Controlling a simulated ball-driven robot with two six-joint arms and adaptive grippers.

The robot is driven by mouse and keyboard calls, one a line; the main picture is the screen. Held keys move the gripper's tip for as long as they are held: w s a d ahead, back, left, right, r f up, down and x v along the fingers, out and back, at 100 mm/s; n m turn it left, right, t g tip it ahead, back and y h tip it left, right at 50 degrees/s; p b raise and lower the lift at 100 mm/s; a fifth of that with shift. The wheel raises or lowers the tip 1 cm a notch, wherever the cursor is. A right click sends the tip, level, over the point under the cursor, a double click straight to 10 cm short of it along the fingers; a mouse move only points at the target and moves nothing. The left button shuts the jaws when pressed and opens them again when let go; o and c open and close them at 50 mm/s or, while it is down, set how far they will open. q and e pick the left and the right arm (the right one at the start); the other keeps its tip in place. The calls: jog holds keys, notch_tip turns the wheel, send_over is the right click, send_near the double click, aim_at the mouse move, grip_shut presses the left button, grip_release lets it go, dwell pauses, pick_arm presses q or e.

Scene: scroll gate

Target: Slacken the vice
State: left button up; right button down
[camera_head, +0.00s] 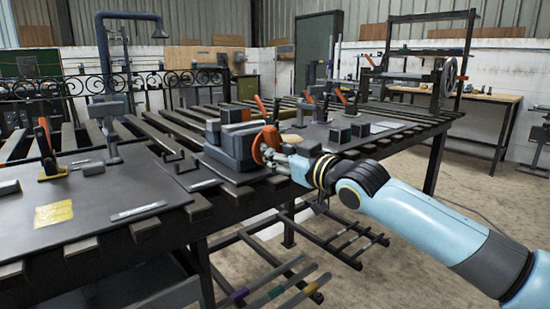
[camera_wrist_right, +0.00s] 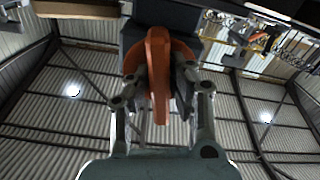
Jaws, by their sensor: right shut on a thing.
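The vice (camera_head: 228,148) is a dark grey block on the slatted metal table, near its front edge. An orange handle (camera_head: 262,145) sits on its right side, facing my right arm. My right gripper (camera_head: 281,157) is at this handle. In the right wrist view the orange handle (camera_wrist_right: 158,75) stands between the two fingers of my right gripper (camera_wrist_right: 160,95), and they are shut on it. The dark body of the vice (camera_wrist_right: 190,14) shows behind the handle there. My left gripper is not in either view.
Dark plates on the table (camera_head: 20,262) carry orange-handled clamps (camera_head: 47,147), a yellow patch (camera_head: 53,213) and small black blocks (camera_head: 340,134). A rack with coloured bars (camera_head: 275,292) stands below the front edge. The floor at the right is open.

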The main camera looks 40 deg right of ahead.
jog(key=shift+d+n+b, duration=0.1)
jog(key=shift+n+b, duration=0.6)
jog(key=shift+n, duration=1.2)
jog(key=c, duration=1.2)
grip_release()
jog(key=shift+w, duration=0.1)
jog(key=shift+c, duration=0.2)
jog(key=s, duration=1.2)
jog(key=shift+d, duration=0.45)
